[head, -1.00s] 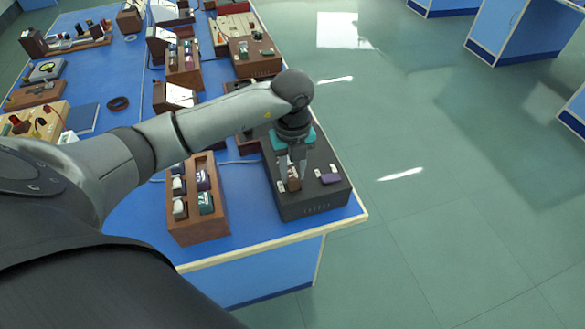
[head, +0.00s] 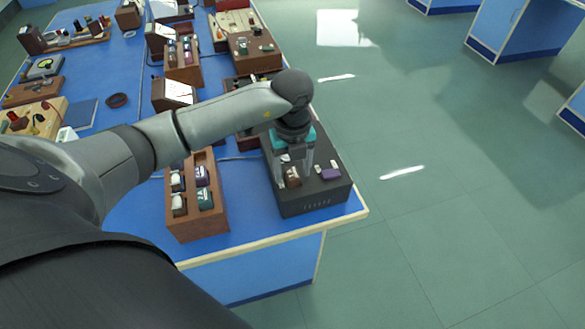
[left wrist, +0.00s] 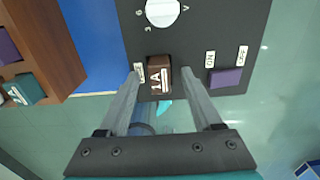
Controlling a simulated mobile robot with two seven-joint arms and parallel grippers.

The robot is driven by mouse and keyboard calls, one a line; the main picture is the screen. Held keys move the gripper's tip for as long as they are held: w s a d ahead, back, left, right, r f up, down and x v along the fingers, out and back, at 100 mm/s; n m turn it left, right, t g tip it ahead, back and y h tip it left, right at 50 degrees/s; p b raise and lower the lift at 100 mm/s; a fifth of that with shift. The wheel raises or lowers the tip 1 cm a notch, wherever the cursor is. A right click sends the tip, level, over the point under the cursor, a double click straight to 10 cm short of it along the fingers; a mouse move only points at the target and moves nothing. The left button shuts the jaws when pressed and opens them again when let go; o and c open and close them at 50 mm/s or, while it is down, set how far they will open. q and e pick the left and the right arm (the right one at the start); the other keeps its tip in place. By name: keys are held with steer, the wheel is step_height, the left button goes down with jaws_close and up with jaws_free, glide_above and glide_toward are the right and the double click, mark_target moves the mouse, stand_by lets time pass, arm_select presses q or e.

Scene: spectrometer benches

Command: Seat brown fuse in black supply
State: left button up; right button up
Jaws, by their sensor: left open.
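The black supply (head: 315,207) stands at the front right corner of the blue bench. The brown fuse (head: 292,177) is at its top face, near the front. In the left wrist view the brown fuse (left wrist: 159,73), marked 1A, is in line with the black panel (left wrist: 200,40) beside a small white label. My left gripper (head: 295,175) is open, its fingers on both sides of the fuse and apart from it. The left wrist view shows the gap on each side. The fuse hides its socket, so I cannot tell how deep it sits. My right gripper is out of view.
A purple switch (left wrist: 226,78) sits right of the fuse, and a white knob (left wrist: 163,12) lies beyond it. A wooden rack (head: 198,228) with several fuses, white, purple and teal, stands left of the supply. The bench edge is close in front and right.

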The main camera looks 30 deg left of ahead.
arm_select(q)
steer(key=shift+r, duration=0.15)
step_height(320, 180, up, 15)
steer(key=p, duration=0.1)
steer(key=shift+p, duration=0.3)
steer(key=shift+d, duration=0.15)
stand_by(0.3)
